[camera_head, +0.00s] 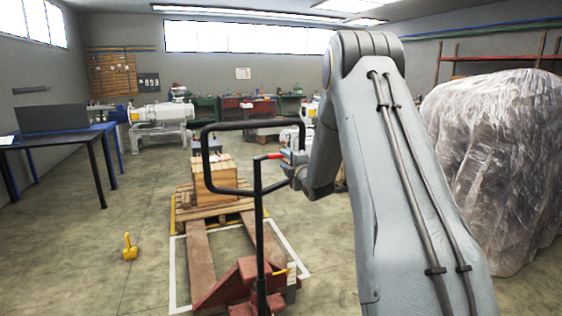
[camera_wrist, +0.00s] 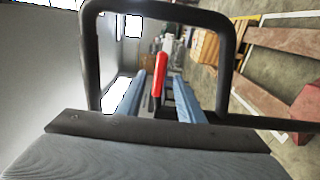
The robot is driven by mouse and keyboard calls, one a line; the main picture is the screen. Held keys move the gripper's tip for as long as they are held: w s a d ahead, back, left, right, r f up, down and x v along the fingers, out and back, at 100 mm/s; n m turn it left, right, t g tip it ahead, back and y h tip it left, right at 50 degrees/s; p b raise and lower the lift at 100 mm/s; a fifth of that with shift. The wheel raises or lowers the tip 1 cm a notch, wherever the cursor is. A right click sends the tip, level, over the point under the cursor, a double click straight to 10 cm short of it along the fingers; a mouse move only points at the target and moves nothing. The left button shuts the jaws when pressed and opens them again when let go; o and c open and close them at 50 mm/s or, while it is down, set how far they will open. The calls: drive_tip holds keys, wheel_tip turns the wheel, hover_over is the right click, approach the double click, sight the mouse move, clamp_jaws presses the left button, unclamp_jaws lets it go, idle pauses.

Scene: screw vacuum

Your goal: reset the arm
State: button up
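My gripper (camera_head: 286,156) is at the end of my grey arm, beside the black loop handle (camera_head: 205,160) of a pallet jack. In the wrist view, the two blue fingers of my gripper (camera_wrist: 160,78) stand apart. A red lever (camera_wrist: 157,82) on the handle shows between them, with a gap on each side. The black handle frame (camera_wrist: 88,60) surrounds the fingers in that view. The red lever also shows in the head view (camera_head: 270,156), just left of the gripper. Whether the fingers touch the handle cannot be told.
The red pallet jack base (camera_head: 235,288) stands on the floor, with a wooden crate (camera_head: 216,180) beyond it. A plastic-wrapped bulk (camera_head: 500,160) is at the right. A blue-framed table (camera_head: 60,140) and a small yellow object (camera_head: 130,248) are at the left. Floor between them is clear.

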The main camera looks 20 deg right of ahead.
drive_tip(key=shift+s, duration=0.75)
